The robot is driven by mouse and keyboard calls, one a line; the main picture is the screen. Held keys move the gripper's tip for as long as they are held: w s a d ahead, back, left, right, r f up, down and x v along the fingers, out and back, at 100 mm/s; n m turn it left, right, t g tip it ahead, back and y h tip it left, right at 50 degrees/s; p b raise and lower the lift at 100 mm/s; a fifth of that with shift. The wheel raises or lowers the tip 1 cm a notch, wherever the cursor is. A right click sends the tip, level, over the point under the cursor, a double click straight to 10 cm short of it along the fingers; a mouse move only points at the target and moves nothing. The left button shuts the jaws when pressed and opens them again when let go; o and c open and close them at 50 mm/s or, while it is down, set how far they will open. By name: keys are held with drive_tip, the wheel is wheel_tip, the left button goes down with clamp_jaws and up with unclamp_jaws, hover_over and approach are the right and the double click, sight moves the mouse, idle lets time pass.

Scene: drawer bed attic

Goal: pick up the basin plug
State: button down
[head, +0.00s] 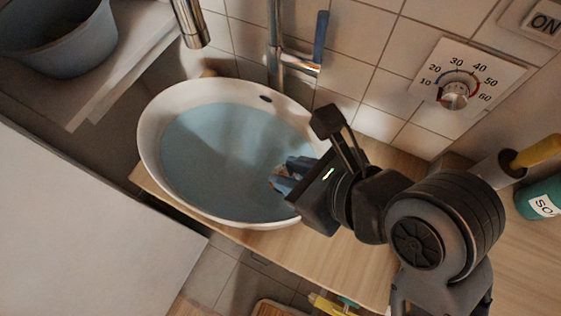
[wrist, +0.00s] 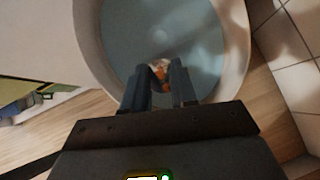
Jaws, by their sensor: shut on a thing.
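The white oval basin (head: 150,150) holds blue-tinted water and also fills the top of the wrist view (wrist: 236,45). My gripper (head: 281,174) reaches into it from the right, with its fingertips low over or in the water. In the wrist view my gripper (wrist: 163,72) is shut on a small orange and pale thing, which I take to be the basin plug (wrist: 160,71). The fingers hide much of it, and its shape is unclear. A faint pale round spot shows under the water beyond the fingertips.
A tap (head: 190,22) and a blue-handled lever (head: 320,38) stand behind the basin. A grey-blue tub (head: 75,50) sits at upper left. A dial (head: 455,93) is on the tiled wall. A green soap bottle (head: 541,195) is at far right. Bare wooden counter (head: 300,240) lies in front.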

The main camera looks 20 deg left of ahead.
drive_tip(key=shift+r+p, duration=2.35)
drive_tip(key=shift+r, duration=0.1)
drive_tip(key=shift+d, duration=0.1)
